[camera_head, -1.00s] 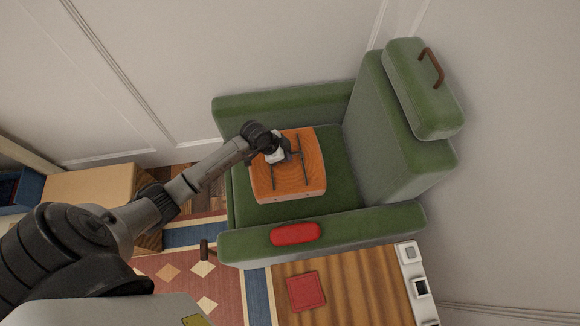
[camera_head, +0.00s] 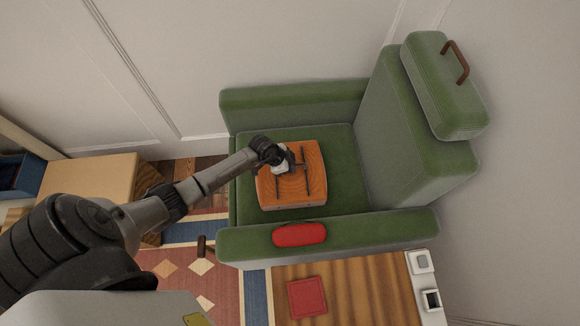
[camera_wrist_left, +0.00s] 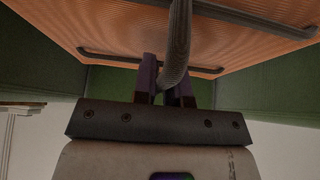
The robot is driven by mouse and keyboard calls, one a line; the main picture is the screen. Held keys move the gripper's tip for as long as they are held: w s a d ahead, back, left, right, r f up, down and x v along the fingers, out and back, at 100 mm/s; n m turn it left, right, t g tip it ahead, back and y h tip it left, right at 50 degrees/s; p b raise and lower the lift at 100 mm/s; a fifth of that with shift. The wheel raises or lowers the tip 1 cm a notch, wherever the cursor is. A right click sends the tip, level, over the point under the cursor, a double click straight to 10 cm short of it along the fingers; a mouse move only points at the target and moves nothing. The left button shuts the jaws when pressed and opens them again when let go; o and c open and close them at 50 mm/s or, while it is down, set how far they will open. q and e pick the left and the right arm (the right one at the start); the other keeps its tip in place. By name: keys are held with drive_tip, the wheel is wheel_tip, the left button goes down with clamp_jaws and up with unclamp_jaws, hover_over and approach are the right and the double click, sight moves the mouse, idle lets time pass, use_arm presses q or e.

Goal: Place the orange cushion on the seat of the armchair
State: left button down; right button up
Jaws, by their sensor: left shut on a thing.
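The orange cushion (camera_head: 305,190), square with a ringed pattern and dark strips, is over the seat of the green armchair (camera_head: 340,150) between its armrests. Green seat shows around it; I cannot tell if its underside touches the seat. My left gripper (camera_head: 292,160) is at the cushion's top, shut on its dark handle. In the left wrist view, the fingers (camera_wrist_left: 165,92) close around the dark curved handle (camera_wrist_left: 178,50), with the cushion's orange face (camera_wrist_left: 120,30) filling the top. My right gripper is not in view.
A red pad (camera_head: 299,234) lies on the near armrest (camera_head: 380,226). A green headrest with a brown handle (camera_head: 456,62) tops the backrest. A wooden table (camera_head: 365,285) with a red square (camera_head: 307,298) stands in front. A wooden box (camera_head: 95,180) is at left.

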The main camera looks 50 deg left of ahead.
use_arm(q)
drive_tip(key=shift+w, duration=0.1)
drive_tip(key=shift+f, duration=0.1)
drive_tip(key=c, duration=1.6)
unclamp_jaws()
drive_tip(key=shift+f, duration=0.1)
drive_tip(key=shift+c, duration=0.2)
drive_tip(key=o, duration=0.5)
